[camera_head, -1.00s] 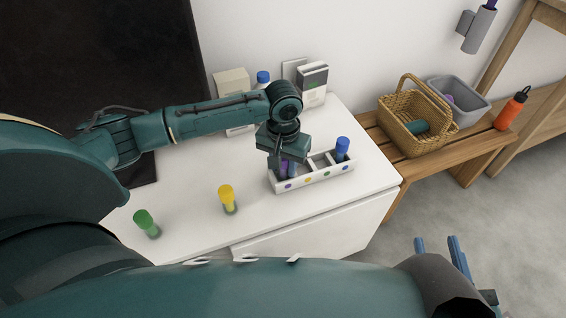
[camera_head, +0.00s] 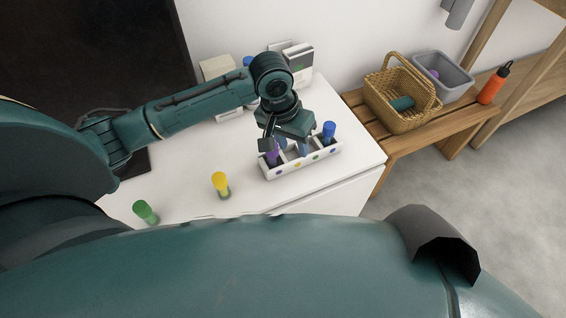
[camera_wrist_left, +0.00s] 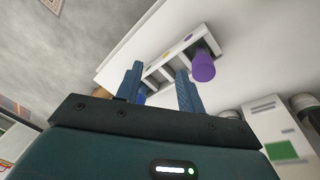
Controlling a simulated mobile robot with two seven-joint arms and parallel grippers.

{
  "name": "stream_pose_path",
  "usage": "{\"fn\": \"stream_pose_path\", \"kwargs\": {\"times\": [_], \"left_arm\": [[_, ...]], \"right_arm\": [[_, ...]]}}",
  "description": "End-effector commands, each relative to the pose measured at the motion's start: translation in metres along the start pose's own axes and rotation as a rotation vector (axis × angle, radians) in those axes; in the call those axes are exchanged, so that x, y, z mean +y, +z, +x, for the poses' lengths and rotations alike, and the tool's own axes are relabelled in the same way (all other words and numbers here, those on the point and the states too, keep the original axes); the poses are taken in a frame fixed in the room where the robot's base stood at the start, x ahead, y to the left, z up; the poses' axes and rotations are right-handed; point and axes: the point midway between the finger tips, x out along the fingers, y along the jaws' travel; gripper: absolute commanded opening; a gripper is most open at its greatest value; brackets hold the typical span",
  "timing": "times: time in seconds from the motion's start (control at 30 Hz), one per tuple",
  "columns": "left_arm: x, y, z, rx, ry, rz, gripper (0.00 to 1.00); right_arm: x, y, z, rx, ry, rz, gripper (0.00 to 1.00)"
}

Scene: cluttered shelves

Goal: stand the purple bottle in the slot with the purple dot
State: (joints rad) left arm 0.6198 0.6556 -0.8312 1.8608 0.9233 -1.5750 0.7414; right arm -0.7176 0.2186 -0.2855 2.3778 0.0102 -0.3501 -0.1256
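The purple bottle (camera_head: 272,156) stands in the left end slot of the white rack (camera_head: 297,171), behind the purple dot (camera_head: 279,172). It looks upright. In the left wrist view the purple bottle (camera_wrist_left: 203,66) is beside the right finger, outside the gap between the fingers. My left gripper (camera_head: 293,148) is open and empty, over the rack's middle slots, just right of the bottle. The wrist view shows its two blue fingers (camera_wrist_left: 159,68) spread apart. The bottle's lower part is hidden by the rack wall. My right gripper is not in view.
A blue bottle (camera_head: 329,132) stands in the rack's right end. A yellow bottle (camera_head: 220,184) and a green bottle (camera_head: 145,212) stand on the white tabletop (camera_head: 190,170) to the left. White boxes stand behind. A wicker basket (camera_head: 397,113) is on the bench at right.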

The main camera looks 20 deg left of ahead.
Motion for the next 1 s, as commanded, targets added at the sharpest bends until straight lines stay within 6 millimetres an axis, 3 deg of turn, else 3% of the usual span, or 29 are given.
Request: {"fn": "stream_pose_path", "kwargs": {"times": [0.03,0.13,0.23,0.37,0.5,0.7,1.0], "left_arm": [[0.022,0.013,0.017,0.039,0.072,0.052,0.38],[0.06,0.026,0.034,0.175,0.198,0.145,0.38],[0.088,0.039,0.039,0.331,0.292,0.208,0.38],[0.108,0.054,0.031,0.55,0.351,0.255,0.38],[0.106,0.07,0.01,0.789,0.314,0.282,0.38],[0.079,0.095,-0.024,1.032,0.131,0.329,0.38],[0.061,0.11,-0.046,1.13,-0.012,0.383,0.38]], "right_arm": [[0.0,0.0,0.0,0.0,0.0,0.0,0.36],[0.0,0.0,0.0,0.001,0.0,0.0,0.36],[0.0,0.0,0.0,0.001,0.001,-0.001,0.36],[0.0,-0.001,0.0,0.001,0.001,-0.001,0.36],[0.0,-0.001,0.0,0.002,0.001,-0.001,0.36],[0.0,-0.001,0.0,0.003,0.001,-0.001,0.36],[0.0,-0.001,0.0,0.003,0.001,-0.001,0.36]]}}
